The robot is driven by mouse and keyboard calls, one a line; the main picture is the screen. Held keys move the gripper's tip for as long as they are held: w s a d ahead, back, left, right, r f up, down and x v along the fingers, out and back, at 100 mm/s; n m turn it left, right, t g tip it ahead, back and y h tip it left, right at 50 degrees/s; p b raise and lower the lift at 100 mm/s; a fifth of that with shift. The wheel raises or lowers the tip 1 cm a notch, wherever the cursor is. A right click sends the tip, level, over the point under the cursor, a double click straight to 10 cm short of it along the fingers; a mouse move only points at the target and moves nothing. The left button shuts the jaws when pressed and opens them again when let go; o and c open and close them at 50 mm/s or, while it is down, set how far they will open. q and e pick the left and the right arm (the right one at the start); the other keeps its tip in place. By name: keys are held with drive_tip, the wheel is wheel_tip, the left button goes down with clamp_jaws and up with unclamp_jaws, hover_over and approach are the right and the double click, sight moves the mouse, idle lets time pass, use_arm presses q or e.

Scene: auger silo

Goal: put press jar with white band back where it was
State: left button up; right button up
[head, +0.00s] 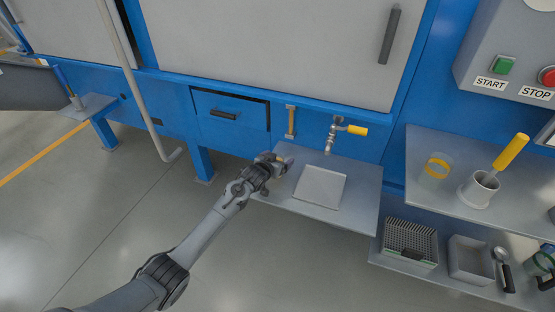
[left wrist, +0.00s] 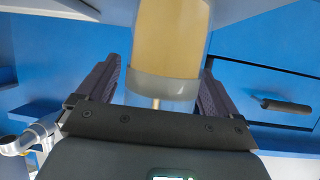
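The press jar with white band (left wrist: 165,85) fills the upper middle of the left wrist view. It is clear, with tan contents, a pale band and a thin rod at the near end. My left gripper (head: 276,166) has its dark fingers on both sides of the jar and looks shut on it. In the head view the gripper is over the left end of the small grey shelf (head: 362,205) under the tap, and hides most of the jar. My right gripper is not in view.
The right shelf (head: 417,143) holds a yellow-banded jar (head: 437,169) and a white pot (head: 478,190) with a yellow-handled tool. A blue drawer (head: 230,117) is behind my gripper.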

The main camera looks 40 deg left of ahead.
use_arm(q)
drive_tip(key=shift+s+d+r+p, duration=0.1)
drive_tip(key=shift+s+r+p, duration=0.25)
drive_tip(key=shift+r+p, duration=0.05)
drive_tip(key=p+v, duration=0.6)
drive_tip(key=v, duration=0.5)
drive_tip(key=s+d+f+m+g+h, duration=0.1)
drive_tip(key=s+d+f+g, duration=0.2)
drive_tip(key=s+d, duration=0.45)
drive_tip(key=s+d+f+m+g+h, duration=0.1)
drive_tip(key=s+d+f+g, duration=0.15)
drive_tip(key=s+d, duration=0.5)
drive_tip(key=s+d+r+m+g, duration=0.1)
drive_tip(key=s+d+g, duration=0.1)
drive_tip(key=s, duration=0.7)
drive_tip(key=s+d+r+m+g+h, duration=0.1)
drive_tip(key=s+d, duration=0.3)
drive_tip(key=s, duration=0.6)
drive_tip(key=shift+s+r+g, duration=0.2)
drive_tip(key=shift+s+g, duration=0.15)
drive_tip(key=shift+g, duration=0.2)
wheel_tip(320, 180, up, 55)
drive_tip(key=p, duration=5.4)
